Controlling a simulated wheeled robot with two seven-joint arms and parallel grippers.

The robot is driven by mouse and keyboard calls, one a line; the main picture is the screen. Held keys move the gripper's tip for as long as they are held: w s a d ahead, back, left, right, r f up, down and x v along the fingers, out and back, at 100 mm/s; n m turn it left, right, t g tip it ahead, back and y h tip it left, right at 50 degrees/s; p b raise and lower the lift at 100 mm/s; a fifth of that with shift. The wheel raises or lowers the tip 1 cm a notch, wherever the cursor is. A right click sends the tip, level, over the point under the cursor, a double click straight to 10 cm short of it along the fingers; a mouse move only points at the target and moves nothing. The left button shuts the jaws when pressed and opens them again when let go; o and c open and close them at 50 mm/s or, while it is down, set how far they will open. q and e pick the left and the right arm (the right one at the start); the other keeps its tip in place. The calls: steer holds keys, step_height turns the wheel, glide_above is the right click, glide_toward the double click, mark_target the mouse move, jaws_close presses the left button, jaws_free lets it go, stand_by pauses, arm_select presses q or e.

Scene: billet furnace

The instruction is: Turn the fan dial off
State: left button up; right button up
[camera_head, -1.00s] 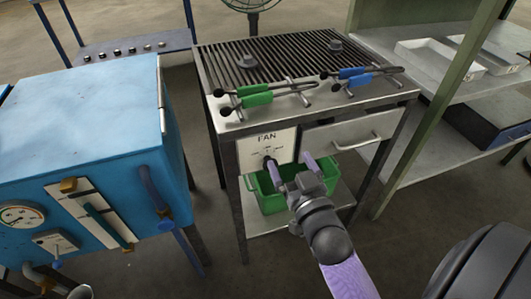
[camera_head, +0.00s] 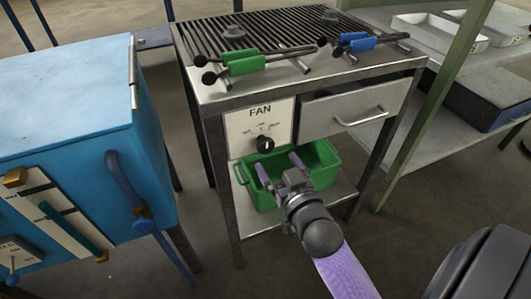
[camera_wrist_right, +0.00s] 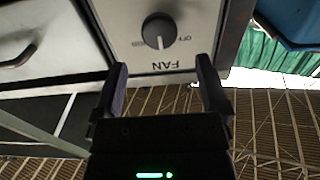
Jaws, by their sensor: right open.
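The fan dial (camera_head: 265,144) is a round black knob on a white panel (camera_head: 236,124) labelled FAN, on the front of the metal grill table. It also shows in the right wrist view (camera_wrist_right: 158,31), where its white pointer mark and the printed settings around it are partly visible. My right gripper (camera_head: 279,166) is open and empty, with two purple fingers. It is in front of and slightly below the dial, not touching it. In the right wrist view the dial appears beyond the gap between the open fingertips (camera_wrist_right: 162,72). My left gripper is not in view.
A green bin (camera_head: 318,164) stands on the table's lower shelf, behind my right gripper. A drawer with a handle (camera_head: 358,118) is right of the panel. Green-handled (camera_head: 245,67) and blue-handled (camera_head: 352,46) tongs lie on top. A blue furnace (camera_head: 75,125) stands at left.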

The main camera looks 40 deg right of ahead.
mark_target(267, 147)
steer(key=b+x, duration=0.1)
steer(key=x, duration=0.1)
steer(key=b+x, duration=0.1)
steer(key=x, duration=0.2)
steer(key=shift+f, duration=0.2)
steer(key=shift+w+d+r, duration=0.1)
steer(key=shift+w+d, duration=0.05)
steer(key=shift+w, duration=0.35)
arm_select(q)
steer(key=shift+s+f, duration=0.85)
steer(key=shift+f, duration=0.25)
